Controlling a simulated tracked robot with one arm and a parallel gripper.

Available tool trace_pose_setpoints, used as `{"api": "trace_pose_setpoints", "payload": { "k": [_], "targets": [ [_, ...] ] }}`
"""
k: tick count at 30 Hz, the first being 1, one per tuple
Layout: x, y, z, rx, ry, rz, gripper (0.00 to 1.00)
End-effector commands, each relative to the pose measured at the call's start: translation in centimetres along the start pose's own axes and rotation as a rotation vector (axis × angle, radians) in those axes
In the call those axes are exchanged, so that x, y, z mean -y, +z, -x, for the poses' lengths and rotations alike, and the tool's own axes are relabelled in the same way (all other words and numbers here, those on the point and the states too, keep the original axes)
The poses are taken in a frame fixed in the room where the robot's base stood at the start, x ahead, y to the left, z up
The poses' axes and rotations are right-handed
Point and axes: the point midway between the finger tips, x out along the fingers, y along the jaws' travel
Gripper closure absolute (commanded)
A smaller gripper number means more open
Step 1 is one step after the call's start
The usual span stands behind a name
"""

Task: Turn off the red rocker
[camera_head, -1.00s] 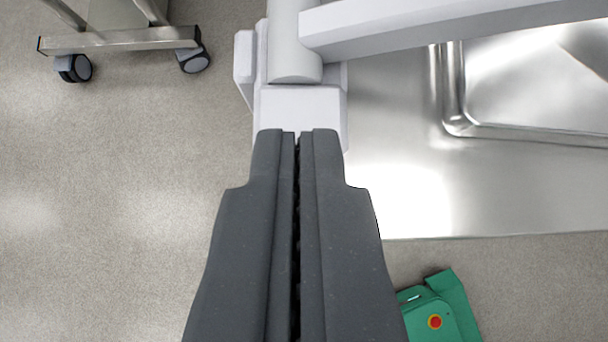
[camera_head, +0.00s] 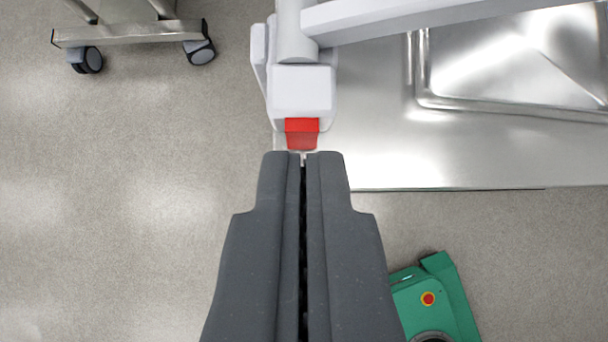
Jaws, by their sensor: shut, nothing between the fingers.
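The red rocker (camera_head: 302,133) shows on the near end of a white housing (camera_head: 302,92), at the upper middle of the view. My gripper (camera_head: 304,156) is shut and empty, with its dark grey fingers pointing up the picture. Its tips lie just below the rocker in the picture, and the rocker's lower edge is close to them. I cannot tell whether the tips touch it.
A steel basin or table (camera_head: 400,160) fills the upper right, with white tubes above it. A wheeled metal stand (camera_head: 130,37) is at the upper left. A green machine with a red button (camera_head: 428,298) is at the lower right. The floor at left is clear.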

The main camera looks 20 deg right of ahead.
Motion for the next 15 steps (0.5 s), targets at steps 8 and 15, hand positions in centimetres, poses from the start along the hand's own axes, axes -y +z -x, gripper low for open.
{"api": "trace_pose_setpoints", "payload": {
  "k": [8, 15],
  "targets": [
    [0.1, -0.11, 0.74, 0.093, -0.008, 0.003, 1.0],
    [0.09, -0.01, 0.62, 0.092, -0.007, 0.003, 1.0]
  ]
}}
